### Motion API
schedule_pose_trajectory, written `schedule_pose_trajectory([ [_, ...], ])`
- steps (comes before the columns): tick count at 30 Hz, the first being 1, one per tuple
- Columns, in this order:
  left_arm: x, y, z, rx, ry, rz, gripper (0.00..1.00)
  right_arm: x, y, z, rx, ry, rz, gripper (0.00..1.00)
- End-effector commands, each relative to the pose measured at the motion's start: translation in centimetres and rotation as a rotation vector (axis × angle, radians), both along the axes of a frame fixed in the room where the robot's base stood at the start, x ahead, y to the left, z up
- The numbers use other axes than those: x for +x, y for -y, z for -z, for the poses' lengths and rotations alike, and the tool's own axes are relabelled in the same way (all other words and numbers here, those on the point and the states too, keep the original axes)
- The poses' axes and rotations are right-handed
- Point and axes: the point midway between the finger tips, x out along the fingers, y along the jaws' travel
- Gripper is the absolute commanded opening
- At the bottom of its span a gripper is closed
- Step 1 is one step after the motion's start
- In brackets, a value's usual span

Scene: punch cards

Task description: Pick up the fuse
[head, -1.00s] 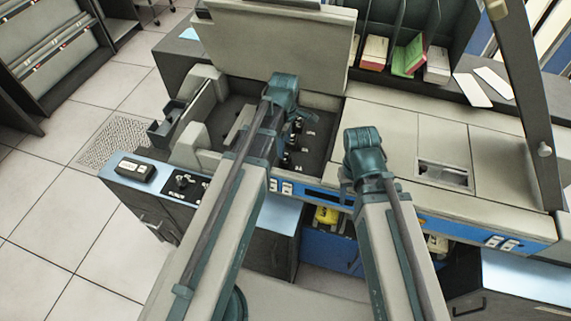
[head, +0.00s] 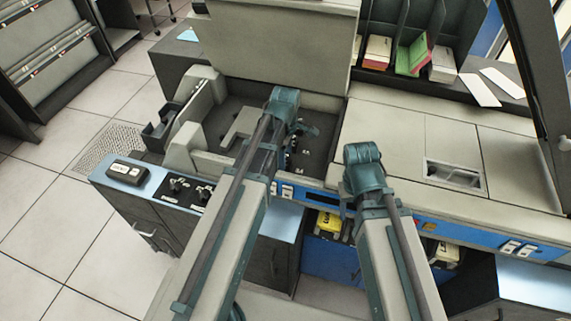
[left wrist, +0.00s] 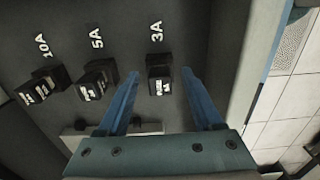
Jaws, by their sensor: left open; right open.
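In the left wrist view, three black fuses stand in a row on a dark panel, marked 10A (left wrist: 41,86), 5A (left wrist: 97,80) and 3A (left wrist: 159,80). My left gripper (left wrist: 160,73) is open and empty. Its two blue fingers show on either side of the 3A fuse, apart from it in the picture; the height between them is hard to tell. In the head view, my left gripper (head: 298,130) is over the console's dark recess and partly hides the fuses. My right gripper (head: 347,207) is at the console's front edge, mostly hidden behind its wrist.
The raised grey lid (head: 280,45) stands behind the recess. A rack with books (head: 410,55) is at the back right. The flat console top (head: 385,130) right of the recess is clear.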

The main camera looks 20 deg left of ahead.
Motion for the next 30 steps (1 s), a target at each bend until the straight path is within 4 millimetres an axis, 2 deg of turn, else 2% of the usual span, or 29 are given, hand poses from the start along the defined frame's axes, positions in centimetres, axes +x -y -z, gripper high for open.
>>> schedule_pose_trajectory([
  [5, 0.0, 0.0, -0.13, 0.0, 0.0, 0.0, 0.66, 0.0, 0.0, -0.13, 0.0, 0.0, 0.0, 0.5],
  [16, 0.0, 0.0, -0.13, 0.0, 0.0, 0.0, 0.0, 0.0, 0.0, -0.13, 0.0, 0.0, 0.0, 0.5],
  [30, 0.0, -0.01, -0.51, 0.0, 0.0, 0.0, 0.0, 0.0, 0.0, -0.51, 0.0, 0.0, 0.0, 0.5],
])
